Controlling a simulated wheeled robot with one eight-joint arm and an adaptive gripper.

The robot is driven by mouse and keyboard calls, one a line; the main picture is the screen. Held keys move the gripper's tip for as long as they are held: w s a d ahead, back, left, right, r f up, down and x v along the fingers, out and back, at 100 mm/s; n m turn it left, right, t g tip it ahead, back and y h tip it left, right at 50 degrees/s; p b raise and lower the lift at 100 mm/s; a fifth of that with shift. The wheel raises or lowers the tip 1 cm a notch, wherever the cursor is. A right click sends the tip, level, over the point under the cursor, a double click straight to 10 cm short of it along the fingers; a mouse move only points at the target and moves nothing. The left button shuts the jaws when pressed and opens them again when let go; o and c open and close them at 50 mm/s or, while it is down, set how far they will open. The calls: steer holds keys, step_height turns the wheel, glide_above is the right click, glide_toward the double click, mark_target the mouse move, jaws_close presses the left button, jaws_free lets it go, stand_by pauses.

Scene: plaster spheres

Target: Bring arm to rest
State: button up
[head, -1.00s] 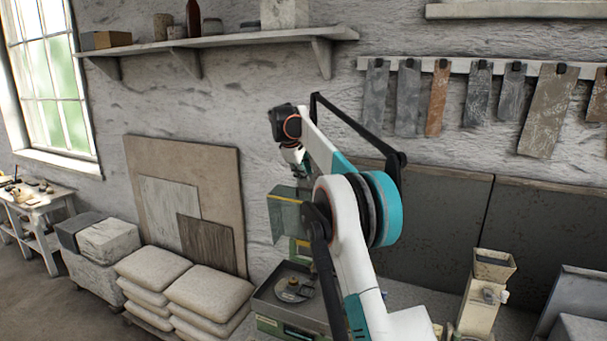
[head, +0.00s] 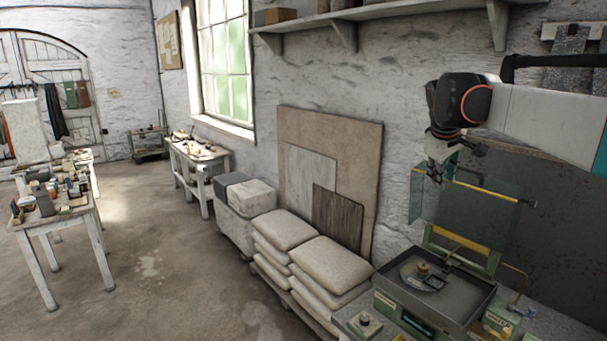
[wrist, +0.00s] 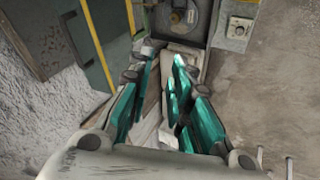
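My arm reaches in from the right edge of the head view, with its dark wrist raised in front of the wall. My gripper (head: 436,178) hangs below the wrist, near the upper left of a clear guard panel. In the wrist view my gripper (wrist: 164,58) shows two teal-padded fingers standing apart. A pale surface shows in the gap between them, and I see no object clearly held. No plaster sphere can be made out.
A green-framed machine with a grey tray (head: 405,285) stands below my gripper. Stacked sacks (head: 330,265) and leaning boards (head: 365,150) are to its left. A shelf (head: 345,38) runs along the wall above. A cluttered table (head: 45,225) stands far left, with open floor (head: 165,270) between.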

steer(key=s+a+f+m+y+b, duration=0.1)
steer(key=s+a+f+b, duration=0.3)
steer(key=s+f, duration=0.4)
steer(key=s+a+f+m+y+b, duration=0.1)
steer(key=s+a+f+b, duration=0.45)
steer(key=s, duration=0.45)
steer(key=s+a+f+m+b, duration=0.1)
steer(key=s+a+f+b, duration=0.2)
steer(key=s+f, duration=0.7)
steer(key=s+a+f+m+t+y+b, duration=0.1)
steer(key=s+a+f+m+b, duration=0.1)
steer(key=s+f+b, duration=0.4)
steer(key=s+a+f, duration=0.1)
steer(key=s+f, duration=0.3)
steer(key=f, duration=0.4)
steer(key=shift+t+y, duration=0.3)
steer(key=shift+f, duration=0.1)
